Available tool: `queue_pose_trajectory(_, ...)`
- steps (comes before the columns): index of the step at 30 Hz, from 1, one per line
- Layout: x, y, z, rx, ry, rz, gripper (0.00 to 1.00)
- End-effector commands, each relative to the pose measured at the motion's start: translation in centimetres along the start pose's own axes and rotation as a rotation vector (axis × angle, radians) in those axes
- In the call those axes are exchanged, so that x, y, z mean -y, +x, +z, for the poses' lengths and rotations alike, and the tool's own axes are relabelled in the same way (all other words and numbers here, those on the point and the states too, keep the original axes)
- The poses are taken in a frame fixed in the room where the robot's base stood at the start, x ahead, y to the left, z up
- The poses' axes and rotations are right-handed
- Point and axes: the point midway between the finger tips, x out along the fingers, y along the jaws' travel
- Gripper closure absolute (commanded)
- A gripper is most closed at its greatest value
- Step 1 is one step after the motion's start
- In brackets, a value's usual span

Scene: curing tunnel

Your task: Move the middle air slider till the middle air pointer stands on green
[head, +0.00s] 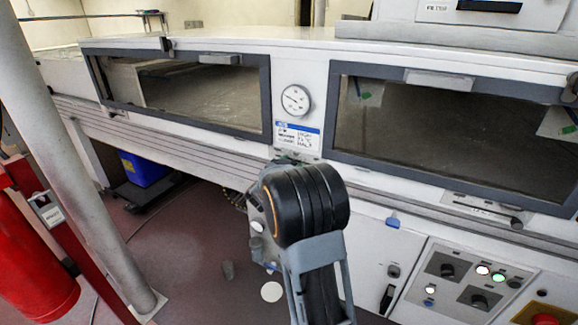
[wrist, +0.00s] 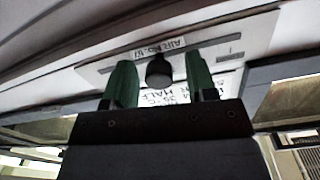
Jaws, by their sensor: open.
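In the wrist view a dark round knob (wrist: 158,72) stands on a pale slider plate (wrist: 232,42) with a slot and a label that starts "AIR". My gripper (wrist: 159,60) is open, with one green finger on each side of the knob. Gaps show between the fingers and the knob. In the head view my arm hides the gripper and this knob. A round white dial (head: 296,100) with a dark needle sits between the two windows; I see no green on it and cannot tell whether it is the air pointer.
Another slider plate (head: 485,210) lies under the right window (head: 445,135). A control panel (head: 470,280) with knobs and lit buttons is at lower right. A grey post (head: 85,160) and a red cylinder (head: 35,260) stand at left. A blue bin (head: 145,168) is under the tunnel.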

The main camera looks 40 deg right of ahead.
Motion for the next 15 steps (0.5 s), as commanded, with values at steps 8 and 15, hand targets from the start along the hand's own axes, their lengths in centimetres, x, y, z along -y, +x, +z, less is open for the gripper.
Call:
queue_pose_trajectory(8, 0.01, -0.02, 0.0, 0.0, 0.0, 0.0, 0.73)
queue_pose_trajectory(15, 0.02, -0.03, 0.0, 0.0, 0.0, 0.0, 0.96)
